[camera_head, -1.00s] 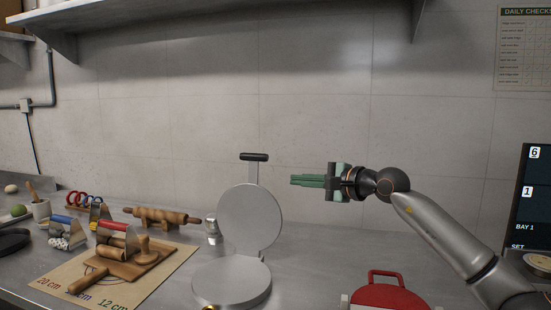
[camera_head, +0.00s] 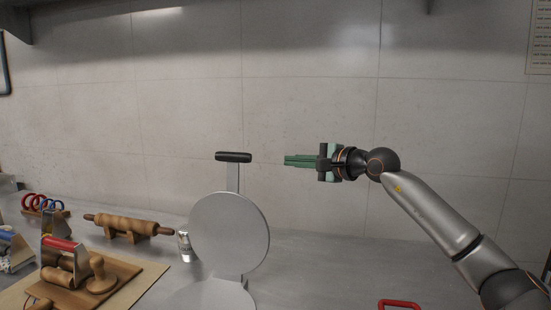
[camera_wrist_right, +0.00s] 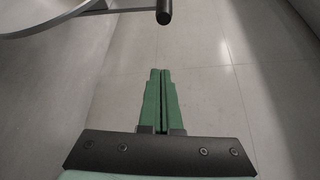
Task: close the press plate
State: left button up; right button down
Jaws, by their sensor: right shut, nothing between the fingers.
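The press is a pair of round metal plates on the counter. Its upper plate (camera_head: 229,234) stands raised and upright, with a dark handle (camera_head: 233,157) on a metal arm above it. The lower plate (camera_head: 212,297) lies flat and is cut off by the bottom edge. My right gripper (camera_head: 287,160) has green fingers pointing left, at about handle height, to the right of the handle and apart from it. It is shut and empty. In the right wrist view its fingers (camera_wrist_right: 161,75) are together, and the handle end (camera_wrist_right: 163,12) shows at the top. My left gripper is not in view.
A rolling pin on a stand (camera_head: 129,226), a small metal shaker (camera_head: 185,246) and a wooden board (camera_head: 105,284) with tools lie left of the press. A red handle (camera_head: 399,304) shows at bottom right. The counter between is clear.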

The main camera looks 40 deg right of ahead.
pick_arm(q)
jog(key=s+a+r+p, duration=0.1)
jog(key=p, duration=0.2)
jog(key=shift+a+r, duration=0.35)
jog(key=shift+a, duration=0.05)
pick_arm(e)
jog(key=w+a, duration=0.5)
jog(key=w, duration=0.2)
jog(key=shift+a, duration=0.25)
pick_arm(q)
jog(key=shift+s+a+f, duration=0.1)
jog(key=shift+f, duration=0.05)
pick_arm(e)
jog(key=shift+s+a, duration=0.1)
